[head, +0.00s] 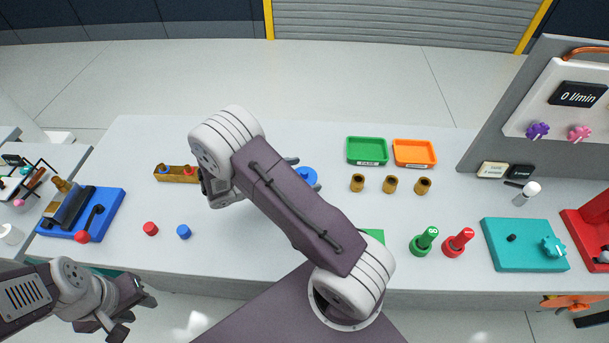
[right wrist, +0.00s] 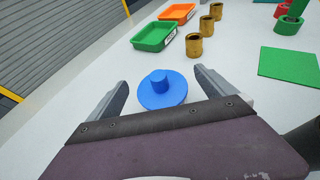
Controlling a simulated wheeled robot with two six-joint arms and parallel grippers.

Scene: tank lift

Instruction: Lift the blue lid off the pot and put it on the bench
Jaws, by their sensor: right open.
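The blue lid (right wrist: 163,92) is a round disc with a short knob on top. In the right wrist view it lies between and just beyond the fingers of my right gripper (right wrist: 161,80), which is open and empty. In the head view the lid (head: 308,176) shows only partly behind my right arm. I see no pot wall under the lid, so I cannot tell what it rests on. My left gripper (head: 134,312) is open and empty off the front edge of the bench (head: 240,262), at the lower left, far from the lid.
Green (head: 367,151) and orange (head: 414,153) trays and brass cups (head: 390,185) stand right of the lid. Green (head: 424,241) and red (head: 458,242) handled tools stand nearer the front.

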